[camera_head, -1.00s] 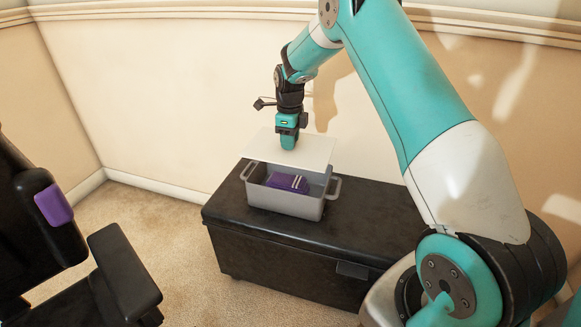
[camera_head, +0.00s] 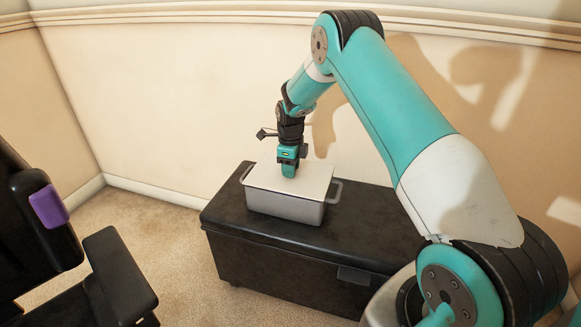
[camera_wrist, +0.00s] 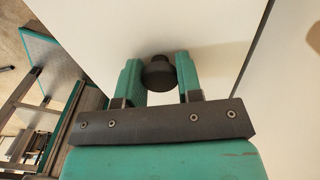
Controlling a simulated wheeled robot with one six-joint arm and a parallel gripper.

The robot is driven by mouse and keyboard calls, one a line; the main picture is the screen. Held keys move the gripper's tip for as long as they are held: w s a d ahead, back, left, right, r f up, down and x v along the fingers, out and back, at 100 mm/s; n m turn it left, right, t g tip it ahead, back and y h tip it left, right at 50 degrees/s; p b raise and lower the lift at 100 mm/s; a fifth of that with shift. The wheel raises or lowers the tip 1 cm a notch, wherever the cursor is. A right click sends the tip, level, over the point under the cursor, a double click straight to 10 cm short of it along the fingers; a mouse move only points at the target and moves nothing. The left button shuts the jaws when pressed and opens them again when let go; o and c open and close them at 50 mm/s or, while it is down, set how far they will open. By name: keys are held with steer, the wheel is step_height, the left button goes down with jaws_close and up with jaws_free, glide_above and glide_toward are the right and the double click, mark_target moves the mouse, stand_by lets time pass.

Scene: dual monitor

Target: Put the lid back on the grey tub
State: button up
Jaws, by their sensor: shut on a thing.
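The grey tub (camera_head: 285,206) stands on the black chest, with a handle showing at each end. The white lid (camera_head: 315,181) lies flat over the tub's opening, at or very near its rim; I cannot tell whether it is fully seated. My gripper (camera_head: 289,172) points down at the middle of the lid. In the wrist view, my gripper (camera_wrist: 159,78) is shut on the dark round knob (camera_wrist: 158,74) of the lid (camera_wrist: 200,30). The tub's inside is hidden under the lid.
The black chest (camera_head: 290,262) has free top to the right of the tub. A black chair (camera_head: 120,275) with a purple patch stands at the left. The cream wall (camera_head: 180,110) rises behind the chest.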

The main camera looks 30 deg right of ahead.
steer(key=shift+f, duration=0.35)
steer(key=o, duration=0.9)
step_height(320, 180, up, 12)
steer(key=p, duration=0.3)
steer(key=s+a+r+n, duration=0.4)
steer(key=a+r+n, duration=0.3)
steer(key=a+r, duration=0.1)
steer(key=s+a+r+n+y, duration=0.2)
steer(key=s+a+r+n, duration=0.2)
steer(key=s+a+n, duration=0.45)
steer(key=s+a+r+n+y, duration=0.1)
steer(key=s+a+r+n, duration=0.4)
steer(key=s+n, duration=0.55)
steer(key=s+a+n, duration=0.1)
steer(key=s+n, duration=0.2)
steer(key=s, duration=0.1)
steer(key=s+a+n, duration=0.2)
steer(key=s+n, duration=0.1)
steer(key=s, duration=0.1)
steer(key=s+a+f+n+y, duration=0.1)
steer(key=s+a+n, duration=0.1)
steer(key=s, duration=0.3)
steer(key=shift+n, duration=0.8)
